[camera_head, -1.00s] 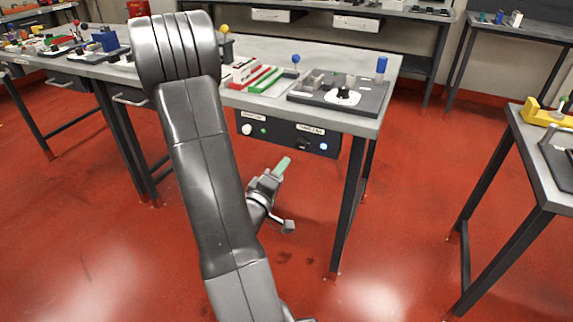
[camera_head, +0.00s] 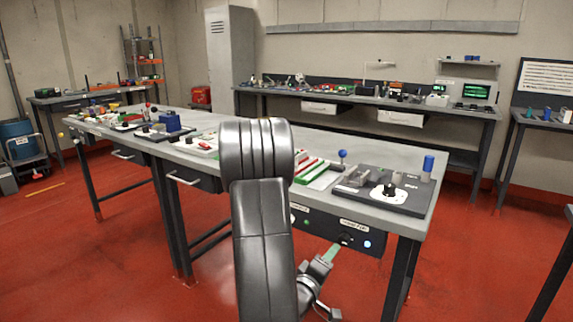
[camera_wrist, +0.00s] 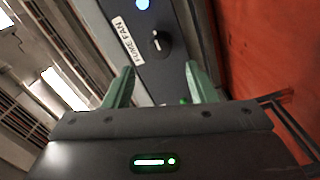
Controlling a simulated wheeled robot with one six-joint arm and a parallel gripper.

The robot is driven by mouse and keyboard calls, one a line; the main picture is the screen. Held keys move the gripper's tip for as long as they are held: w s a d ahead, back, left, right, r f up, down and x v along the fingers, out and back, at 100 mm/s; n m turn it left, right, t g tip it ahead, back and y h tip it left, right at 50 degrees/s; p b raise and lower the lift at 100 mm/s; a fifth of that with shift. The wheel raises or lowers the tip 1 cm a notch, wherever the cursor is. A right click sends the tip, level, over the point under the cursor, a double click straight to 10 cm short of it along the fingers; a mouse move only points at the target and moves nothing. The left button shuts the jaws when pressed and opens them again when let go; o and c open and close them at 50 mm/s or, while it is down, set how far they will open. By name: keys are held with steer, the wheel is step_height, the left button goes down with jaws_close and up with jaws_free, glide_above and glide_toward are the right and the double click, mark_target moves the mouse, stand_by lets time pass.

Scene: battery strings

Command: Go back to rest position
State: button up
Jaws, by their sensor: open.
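My gripper (camera_wrist: 160,88) shows in the wrist view with its two green fingers spread apart and nothing between them. Beyond the fingers is a dark panel with a black knob (camera_wrist: 160,43), a "FUME FAN" label (camera_wrist: 127,41) and a lit blue light (camera_wrist: 142,4). In the head view my gripper (camera_head: 329,254) hangs low in front of the workbench's panel (camera_head: 335,228), partly behind my arm. The panel's blue light (camera_head: 367,244) is lit there too. I cannot tell the exact gap between fingers and panel.
The workbench (camera_head: 385,218) carries a black device board (camera_head: 376,201), a blue-topped post (camera_head: 428,163) and several small parts. A long back bench (camera_head: 480,113) stands behind it, with a grey locker (camera_head: 230,50) at its left. Red floor (camera_head: 125,250) is open at left.

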mark_target(342, 242)
steer(key=x, duration=0.8)
steer(key=shift+w+d, duration=0.2)
steer(key=shift+s+a, duration=0.1)
